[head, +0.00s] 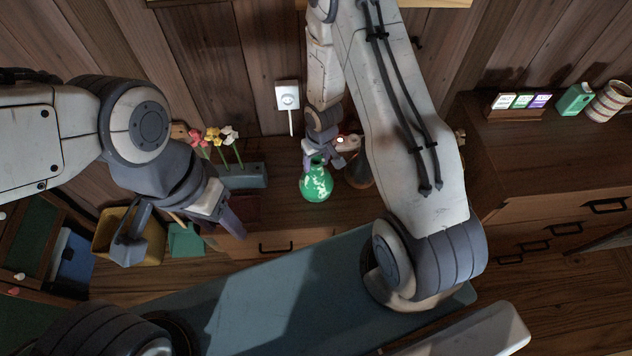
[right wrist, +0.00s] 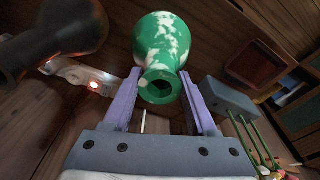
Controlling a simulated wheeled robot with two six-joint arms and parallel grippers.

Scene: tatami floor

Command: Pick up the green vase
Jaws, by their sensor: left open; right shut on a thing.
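The green vase (head: 316,187) has pale patches, a round body and a narrow neck. It is upright over the low wooden cabinet; whether its base touches the top I cannot tell. My right gripper (head: 322,158) is above it, shut on its neck. In the right wrist view the vase (right wrist: 160,42) shows with its open mouth toward the camera, its neck between the purple fingers of the right gripper (right wrist: 160,95). My left gripper (head: 182,232) is open and empty, to the left of the vase, above the floor by a yellow bin.
A dark brown vase (head: 360,172) stands close right of the green one. A grey planter (head: 243,176) with flowers is to its left. A power strip (right wrist: 80,76) with a lit switch lies nearby. A yellow bin (head: 103,236) and a taller dresser (head: 560,150) flank the cabinet.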

